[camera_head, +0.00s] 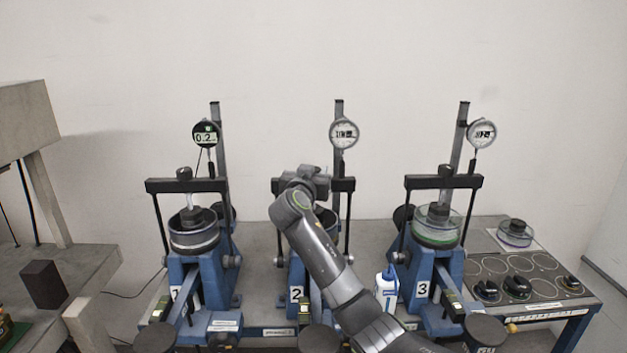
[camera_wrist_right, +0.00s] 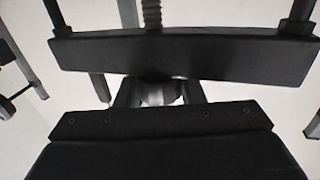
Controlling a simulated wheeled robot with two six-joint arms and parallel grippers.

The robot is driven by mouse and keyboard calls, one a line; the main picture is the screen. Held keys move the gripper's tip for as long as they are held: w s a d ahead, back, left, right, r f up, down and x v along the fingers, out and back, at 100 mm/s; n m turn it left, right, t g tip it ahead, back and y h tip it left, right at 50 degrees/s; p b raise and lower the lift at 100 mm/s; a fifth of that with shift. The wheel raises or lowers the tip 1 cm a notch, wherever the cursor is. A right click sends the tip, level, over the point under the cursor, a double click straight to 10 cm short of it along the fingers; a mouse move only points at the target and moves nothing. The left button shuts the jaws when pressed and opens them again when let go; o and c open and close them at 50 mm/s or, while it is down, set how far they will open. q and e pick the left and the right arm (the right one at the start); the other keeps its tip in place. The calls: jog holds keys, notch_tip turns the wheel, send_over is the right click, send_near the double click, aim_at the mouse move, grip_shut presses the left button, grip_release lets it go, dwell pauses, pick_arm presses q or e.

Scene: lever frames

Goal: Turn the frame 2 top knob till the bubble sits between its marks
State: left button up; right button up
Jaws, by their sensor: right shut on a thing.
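Frame 2 (camera_head: 296,272) is the middle blue lever frame, labelled 2, with a black crossbar (camera_head: 343,185) that also shows in the wrist view (camera_wrist_right: 190,55). My right arm covers much of it. My right gripper (camera_head: 303,182) is at the crossbar's middle, where the top knob is hidden in the head view. In the right wrist view the gripper (camera_wrist_right: 158,95) is shut on the top knob (camera_wrist_right: 160,92), a dark rounded piece between the fingers below the crossbar in the picture. I cannot make out frame 2's bubble or its marks. My left gripper is not in view.
Frame 1 (camera_head: 197,270) stands to the left and frame 3 (camera_head: 420,265) to the right, each with a dial and cell. A white bottle (camera_head: 386,291) stands between frames 2 and 3, close to my right arm. A weight tray (camera_head: 545,268) is at the right.

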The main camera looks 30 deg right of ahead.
jog(key=shift+f, duration=0.1)
dwell(0.3)
jog(key=o, duration=1)
jog(key=b+v, duration=0.5)
jog(key=v, duration=1.2)
jog(key=shift+a+b, duration=0.2)
jog(key=shift+b, duration=0.15)
